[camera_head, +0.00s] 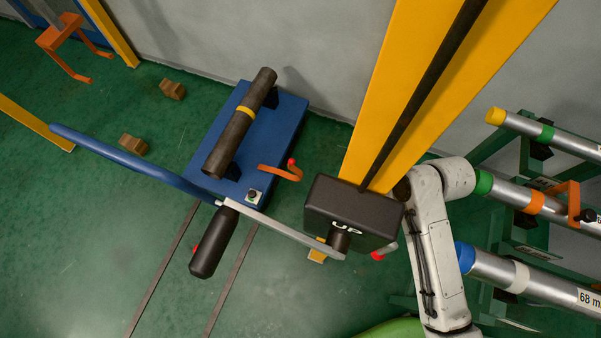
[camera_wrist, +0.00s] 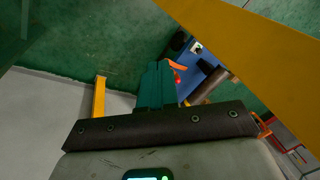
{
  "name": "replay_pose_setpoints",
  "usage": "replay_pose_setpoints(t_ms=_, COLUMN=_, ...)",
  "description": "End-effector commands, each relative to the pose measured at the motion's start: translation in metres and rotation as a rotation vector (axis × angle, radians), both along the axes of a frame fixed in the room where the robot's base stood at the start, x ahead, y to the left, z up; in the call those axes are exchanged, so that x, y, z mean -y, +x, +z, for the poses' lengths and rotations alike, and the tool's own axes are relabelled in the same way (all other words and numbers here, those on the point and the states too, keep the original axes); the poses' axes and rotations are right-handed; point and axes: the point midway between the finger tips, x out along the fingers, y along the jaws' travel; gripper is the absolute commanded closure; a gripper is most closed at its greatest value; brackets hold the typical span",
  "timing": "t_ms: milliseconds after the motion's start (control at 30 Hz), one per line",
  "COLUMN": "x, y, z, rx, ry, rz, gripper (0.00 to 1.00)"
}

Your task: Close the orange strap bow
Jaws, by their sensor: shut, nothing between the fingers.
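The orange strap bow (camera_head: 280,173) with a red knob sits at the right side of the blue vise block (camera_head: 292,118). It stands away from the brown pipe (camera_head: 238,125), not across it. The pipe has a yellow band and lies along dark supports on the block. In the wrist view, an orange piece with red, likely the strap bow (camera_wrist: 178,66), shows just beyond my gripper (camera_wrist: 160,68). The teal fingers are shut and empty, and whether they touch it cannot be told. In the head view my gripper is hidden behind the dark box and yellow post.
A yellow post (camera_head: 415,75) and a dark box marked UP (camera_head: 352,213) stand beside the vise. A blue-handled lever (camera_head: 135,160) crosses in front. A rack of banded pipes (camera_head: 520,275) is at right. Wooden blocks (camera_head: 133,145) lie on the open green floor at left.

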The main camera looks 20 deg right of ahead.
Motion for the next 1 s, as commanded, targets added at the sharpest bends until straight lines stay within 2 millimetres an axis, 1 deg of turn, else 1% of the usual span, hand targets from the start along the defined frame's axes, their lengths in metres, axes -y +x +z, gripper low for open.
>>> replay_pose_setpoints(t_ms=33, x=-0.004, y=0.006, z=-0.03, rx=0.007, ry=0.04, rz=-0.006, gripper=1.0)
replay_pose_setpoints(t_ms=200, x=-0.022, y=0.026, z=-0.082, rx=0.039, ry=0.184, rz=-0.018, gripper=1.0)
replay_pose_setpoints(t_ms=400, x=-0.039, y=0.051, z=-0.139, rx=0.086, ry=0.359, rz=-0.044, gripper=1.0)
replay_pose_setpoints(t_ms=633, x=-0.053, y=0.084, z=-0.197, rx=0.16, ry=0.563, rz=-0.083, gripper=1.0)
replay_pose_setpoints(t_ms=800, x=-0.057, y=0.109, z=-0.233, rx=0.221, ry=0.714, rz=-0.121, gripper=1.0)
replay_pose_setpoints(t_ms=1000, x=-0.058, y=0.134, z=-0.272, rx=0.288, ry=0.894, rz=-0.175, gripper=1.0)
